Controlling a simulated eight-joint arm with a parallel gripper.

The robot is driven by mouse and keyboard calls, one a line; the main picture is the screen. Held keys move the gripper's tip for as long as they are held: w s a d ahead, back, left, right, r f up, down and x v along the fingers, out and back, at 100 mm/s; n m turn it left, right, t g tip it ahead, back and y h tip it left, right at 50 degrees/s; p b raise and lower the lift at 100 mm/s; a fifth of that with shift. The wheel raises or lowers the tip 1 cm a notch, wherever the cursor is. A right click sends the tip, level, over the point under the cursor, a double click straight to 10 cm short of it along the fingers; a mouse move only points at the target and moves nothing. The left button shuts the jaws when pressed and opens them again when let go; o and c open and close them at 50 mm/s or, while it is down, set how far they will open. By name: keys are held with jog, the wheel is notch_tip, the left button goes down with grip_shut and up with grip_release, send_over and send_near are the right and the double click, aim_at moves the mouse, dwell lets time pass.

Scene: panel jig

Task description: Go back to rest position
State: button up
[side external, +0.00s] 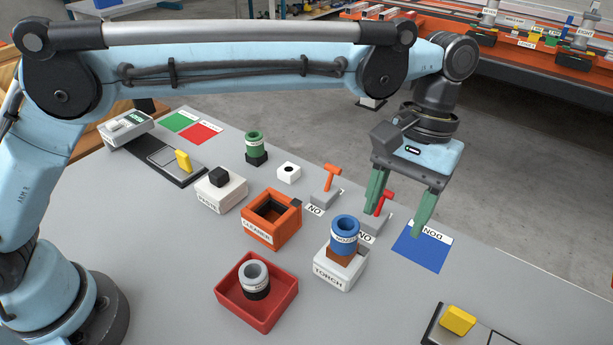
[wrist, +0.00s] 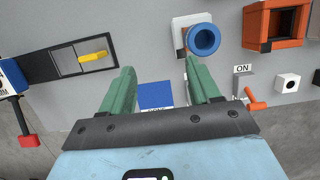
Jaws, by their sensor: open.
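My gripper (side external: 396,222) is open, with its two green fingers pointing down and nothing between them. It hangs over the right part of the grey table, by the red-handled lever (side external: 384,203) and the blue pad (side external: 420,252). In the wrist view the open fingers (wrist: 159,66) frame the blue pad (wrist: 155,95). The height above the table is hard to tell.
A white torch block (side external: 340,272) holding a blue ring (side external: 345,230) stands close to the gripper. An orange-handled lever (side external: 331,172), an orange cleaner box (side external: 271,228) and a red tray (side external: 257,305) with a grey ring stand left. A yellow-knobbed slider (side external: 457,320) is at front right.

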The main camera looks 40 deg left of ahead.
jog(key=shift+a, duration=0.1)
jog(key=a+r+t+h, duration=0.1)
jog(key=a+r+t, duration=0.1)
jog(key=a, duration=0.7)
jog(key=a+r+t+h, duration=0.1)
jog(key=a+r+t, duration=0.2)
jog(key=a, duration=0.5)
jog(key=s+a+f+t+y, duration=0.1)
jog(key=s+a+f+t, duration=0.1)
jog(key=s+a, duration=0.2)
jog(key=s+a+f+t+y, duration=0.1)
jog(key=s+a+f+t, duration=0.2)
jog(key=a, duration=0.7)
jog(key=shift+s+a, duration=0.35)
jog(key=shift+s, duration=0.1)
jog(key=shift+f, duration=0.1)
